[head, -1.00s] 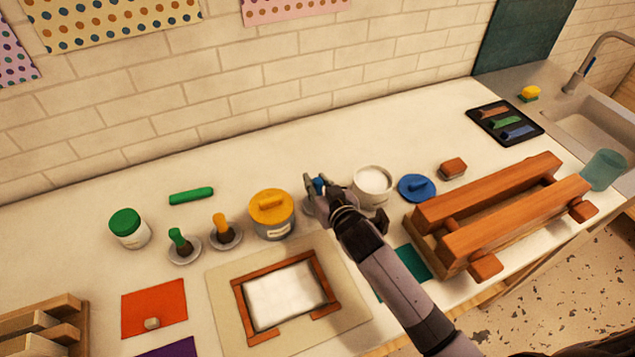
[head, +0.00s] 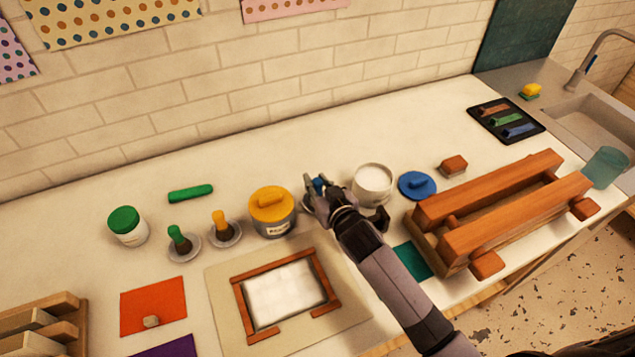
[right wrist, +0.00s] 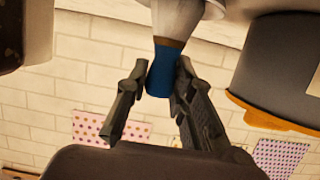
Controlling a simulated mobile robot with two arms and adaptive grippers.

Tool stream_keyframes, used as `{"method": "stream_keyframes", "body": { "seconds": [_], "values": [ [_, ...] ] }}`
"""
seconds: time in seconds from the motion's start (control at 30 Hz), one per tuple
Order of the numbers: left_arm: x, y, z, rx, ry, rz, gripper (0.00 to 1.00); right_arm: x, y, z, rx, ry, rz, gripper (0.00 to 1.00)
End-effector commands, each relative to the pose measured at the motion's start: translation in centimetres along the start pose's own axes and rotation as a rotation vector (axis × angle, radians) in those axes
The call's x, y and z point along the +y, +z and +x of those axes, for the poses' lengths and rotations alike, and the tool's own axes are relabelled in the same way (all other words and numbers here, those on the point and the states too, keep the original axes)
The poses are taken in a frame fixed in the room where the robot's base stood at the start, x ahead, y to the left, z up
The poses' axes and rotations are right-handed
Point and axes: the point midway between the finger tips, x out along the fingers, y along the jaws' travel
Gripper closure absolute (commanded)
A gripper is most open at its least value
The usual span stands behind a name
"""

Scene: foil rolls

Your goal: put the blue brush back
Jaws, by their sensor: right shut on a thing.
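The blue brush (head: 319,185) stands upright between the fingers of my right gripper (head: 318,183), right of the yellow-lidded jar. In the right wrist view its blue handle (right wrist: 161,72) is between the two fingers (right wrist: 160,80), with a brown band and a pale part beyond it. My right gripper is shut on the handle. A small saucer (head: 308,203) shows partly under the gripper; the rest is hidden, and I cannot tell whether the brush touches it. My left gripper is not in view.
The yellow-lidded jar (head: 271,211) is close on the left and the open white jar (head: 372,184) close on the right. A blue lid (head: 417,185) lies beyond it. Green (head: 179,240) and orange (head: 221,228) brushes stand on saucers. A wooden frame (head: 284,292) lies in front.

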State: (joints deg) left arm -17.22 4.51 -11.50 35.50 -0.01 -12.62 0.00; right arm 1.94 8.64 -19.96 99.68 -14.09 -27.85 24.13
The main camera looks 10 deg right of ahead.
Motion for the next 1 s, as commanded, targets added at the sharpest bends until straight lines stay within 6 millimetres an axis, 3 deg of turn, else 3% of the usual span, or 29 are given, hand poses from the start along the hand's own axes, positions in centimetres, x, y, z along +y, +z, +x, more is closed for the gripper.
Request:
{"method": "stream_keyframes", "body": {
  "seconds": [0.27, 0.3, 0.6, 0.83, 1.0],
  "values": [
    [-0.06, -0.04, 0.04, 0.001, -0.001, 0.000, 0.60, 0.00, 0.06, 0.02, 0.000, 0.000, 0.000, 1.00],
    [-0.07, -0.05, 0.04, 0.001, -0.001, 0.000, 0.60, 0.00, 0.06, 0.02, 0.000, 0.000, 0.000, 0.75],
    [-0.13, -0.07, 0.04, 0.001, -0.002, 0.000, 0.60, 0.00, 0.05, 0.02, 0.000, 0.000, 0.000, 0.55],
    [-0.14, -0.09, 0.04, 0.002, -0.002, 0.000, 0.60, 0.01, 0.05, 0.02, 0.000, 0.000, 0.000, 0.55],
    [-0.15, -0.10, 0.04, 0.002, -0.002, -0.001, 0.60, 0.01, 0.08, 0.02, 0.000, 0.000, 0.000, 0.43]
  ]
}}
